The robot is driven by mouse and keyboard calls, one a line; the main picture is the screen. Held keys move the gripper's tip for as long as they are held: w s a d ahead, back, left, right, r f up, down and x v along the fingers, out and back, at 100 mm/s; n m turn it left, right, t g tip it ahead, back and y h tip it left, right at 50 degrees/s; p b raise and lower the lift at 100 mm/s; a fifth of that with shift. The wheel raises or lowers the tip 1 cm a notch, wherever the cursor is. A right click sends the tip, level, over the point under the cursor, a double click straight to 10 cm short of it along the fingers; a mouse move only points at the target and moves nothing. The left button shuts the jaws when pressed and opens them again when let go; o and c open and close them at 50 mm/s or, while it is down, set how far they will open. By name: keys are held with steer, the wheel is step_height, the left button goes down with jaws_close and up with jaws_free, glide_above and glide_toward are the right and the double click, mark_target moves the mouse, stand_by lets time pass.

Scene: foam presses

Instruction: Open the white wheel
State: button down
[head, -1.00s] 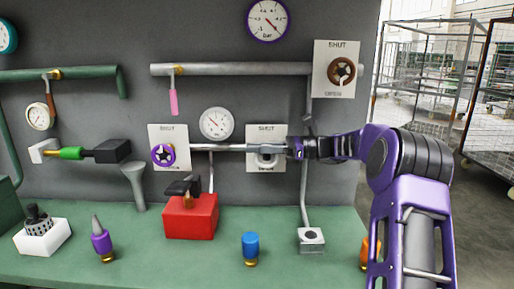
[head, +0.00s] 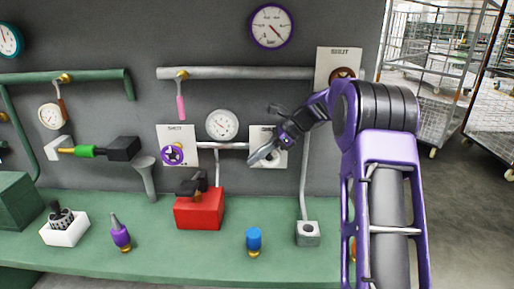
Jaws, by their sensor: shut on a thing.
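The white wheel (head: 271,159) sits on the middle white placard (head: 258,133) on the grey wall, at the pipe to the right of the purple wheel. My gripper (head: 256,156) is shut on the white wheel, reaching in from the upper right and tilted down to the left. Its fingers and hand cover most of the wheel and part of the placard, so the wheel's exact angle is hard to tell.
A purple wheel (head: 173,154) is at the left, and a brown wheel (head: 342,73) is partly hidden by my arm. A round gauge (head: 222,125) is close by. The green bench (head: 200,248) below holds a red box (head: 199,211), a blue-topped piece (head: 254,241) and a grey block (head: 307,234).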

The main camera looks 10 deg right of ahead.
mark_target(260, 163)
steer(key=shift+s+d+f+g+h, duration=0.15)
steer(key=shift+f+g+h, duration=0.25)
steer(key=shift+h, duration=1.1)
steer(key=shift+w+d+f+g+h, duration=0.15)
steer(key=shift+f+h, duration=0.4)
steer(key=shift+h, duration=0.95)
steer(key=shift+s+d+f+g+h, duration=0.15)
steer(key=shift+f+g+h, duration=0.3)
steer(key=shift+h, duration=1.05)
steer(key=shift+d+f, duration=0.1)
steer(key=c, duration=0.8)
jaws_free()
steer(key=shift+c, duration=0.2)
step_height(260, 163, up, 18)
steer(key=shift+f, duration=0.25)
